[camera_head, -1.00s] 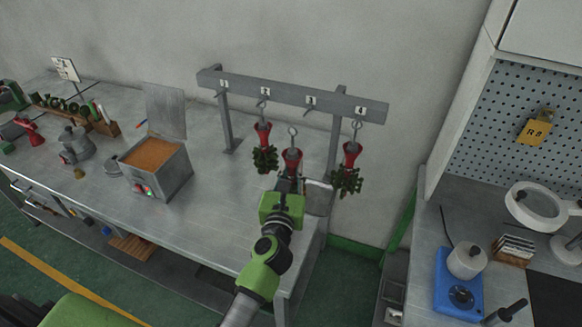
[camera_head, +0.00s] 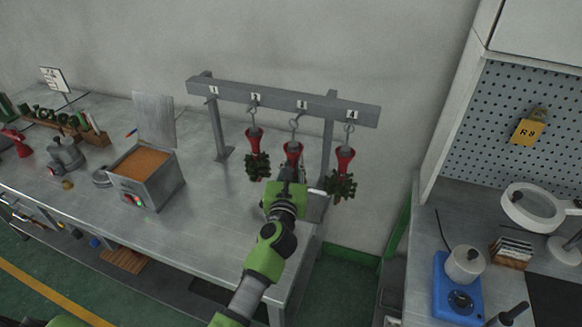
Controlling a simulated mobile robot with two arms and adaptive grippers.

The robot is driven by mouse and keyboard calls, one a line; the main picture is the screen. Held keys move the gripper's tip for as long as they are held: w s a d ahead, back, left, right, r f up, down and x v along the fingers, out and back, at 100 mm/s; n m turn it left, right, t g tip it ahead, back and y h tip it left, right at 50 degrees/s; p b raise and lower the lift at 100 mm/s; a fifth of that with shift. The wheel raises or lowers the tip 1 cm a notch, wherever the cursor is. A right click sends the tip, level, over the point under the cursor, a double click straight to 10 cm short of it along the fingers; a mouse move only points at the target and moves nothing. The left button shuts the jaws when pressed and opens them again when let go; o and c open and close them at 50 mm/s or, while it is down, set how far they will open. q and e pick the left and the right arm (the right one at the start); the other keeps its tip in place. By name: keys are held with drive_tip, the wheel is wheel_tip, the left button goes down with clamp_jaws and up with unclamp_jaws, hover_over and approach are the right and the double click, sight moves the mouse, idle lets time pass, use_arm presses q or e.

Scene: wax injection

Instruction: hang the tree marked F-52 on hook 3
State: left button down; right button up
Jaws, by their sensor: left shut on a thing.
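My left gripper (camera_head: 289,184) is shut on a wax tree with a red cup (camera_head: 293,151) and a metal ring on top. The ring is just under hook 3 (camera_head: 296,116) of the grey rail (camera_head: 230,94); I cannot tell whether it is around the hook or only in front of it. The gripper hides most of the tree below the cup, and no F-52 mark is readable. Another red-cupped tree with green branches (camera_head: 257,165) hangs on hook 2, and one (camera_head: 341,185) on hook 4. Hook 1 (camera_head: 211,100) is empty. My right gripper is not in view.
The trees on hooks 2 and 4 hang close on either side of the held one. A wax-filled metal box (camera_head: 147,185) with a raised lid stands on the steel bench (camera_head: 215,205). At right is another bench with a blue device (camera_head: 458,300) and a white ring lamp (camera_head: 530,208).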

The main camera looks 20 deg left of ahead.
use_arm(q)
drive_tip(key=shift+w+b, duration=0.3)
drive_tip(key=shift+w, duration=0.55)
drive_tip(key=shift+w+d+f+b, duration=0.1)
drive_tip(key=shift+w+f+b, duration=0.1)
drive_tip(key=shift+w, duration=0.25)
drive_tip(key=shift+w+f+b, duration=0.1)
drive_tip(key=shift+w+b, duration=0.05)
drive_tip(key=shift+w, duration=0.3)
drive_tip(key=shift+r, duration=0.1)
drive_tip(key=shift+w, duration=0.1)
drive_tip(key=c, duration=1.9)
unclamp_jaws()
